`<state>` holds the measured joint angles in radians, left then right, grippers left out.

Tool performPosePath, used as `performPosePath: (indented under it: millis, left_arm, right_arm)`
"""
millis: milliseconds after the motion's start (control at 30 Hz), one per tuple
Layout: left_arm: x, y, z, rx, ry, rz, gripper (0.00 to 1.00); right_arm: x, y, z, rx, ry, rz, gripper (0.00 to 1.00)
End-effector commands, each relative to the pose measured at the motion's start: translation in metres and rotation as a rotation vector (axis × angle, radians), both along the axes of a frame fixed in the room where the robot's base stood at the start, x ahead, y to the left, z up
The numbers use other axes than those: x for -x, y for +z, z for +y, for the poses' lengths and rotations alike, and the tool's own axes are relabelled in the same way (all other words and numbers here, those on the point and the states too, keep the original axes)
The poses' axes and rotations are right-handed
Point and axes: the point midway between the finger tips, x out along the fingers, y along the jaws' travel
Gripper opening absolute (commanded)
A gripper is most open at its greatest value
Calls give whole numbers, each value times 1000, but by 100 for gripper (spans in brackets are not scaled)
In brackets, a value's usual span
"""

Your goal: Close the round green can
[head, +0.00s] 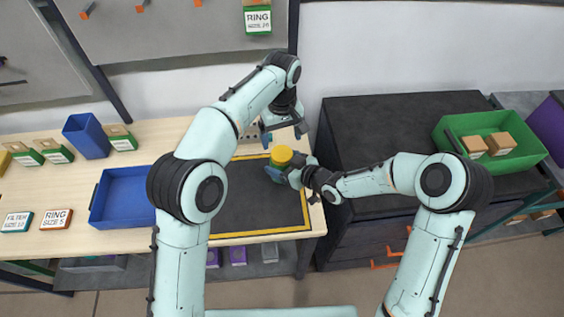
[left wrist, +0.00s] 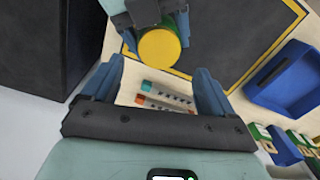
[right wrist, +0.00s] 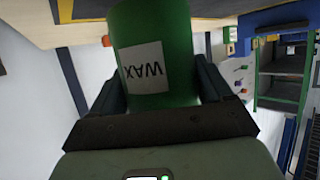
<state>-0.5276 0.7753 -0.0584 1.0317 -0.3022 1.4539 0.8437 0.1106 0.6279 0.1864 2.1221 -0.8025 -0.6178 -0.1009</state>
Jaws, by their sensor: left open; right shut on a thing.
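The round green can, labelled WAX, fills the middle of the right wrist view (right wrist: 152,28). My right gripper (right wrist: 157,80) is shut around its side. In the head view my right gripper (head: 285,172) holds it over the back right corner of the dark mat. A round yellow lid (head: 281,154) shows at the can's top; it also shows as a yellow disc in the left wrist view (left wrist: 158,48). I cannot tell whether it is fully pressed down. My left gripper (head: 283,135) is open and empty, just behind the lid and apart from it.
The yellow-bordered dark mat (head: 255,205) lies on the wooden table. A blue tray (head: 125,197) and a blue bin (head: 87,136) stand left. A dark cabinet (head: 400,120) with a green crate (head: 530,147) stands right. A small board with coloured parts shows in the left wrist view (left wrist: 165,97).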

Motion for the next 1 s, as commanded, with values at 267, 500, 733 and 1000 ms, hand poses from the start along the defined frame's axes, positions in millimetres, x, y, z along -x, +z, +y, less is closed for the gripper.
performPosePath:
  millis: [267, 500, 733, 1000]
  left_arm:
    - [0, 14, -1, 4, 158, -4, 87]
    - [0, 13, -1, 3, 156, -4, 87]
    - [1, -11, 0, 1, 154, -1, 87]
    - [1, -51, 0, 2, 155, -2, 87]
  right_arm:
    - [-1, 2, 0, -2, 1, -4, 0]
    - [-1, 2, 0, -2, 1, -4, 0]
    - [-1, 2, 0, -2, 1, -4, 0]
    - [-1, 2, 0, -2, 1, -4, 0]
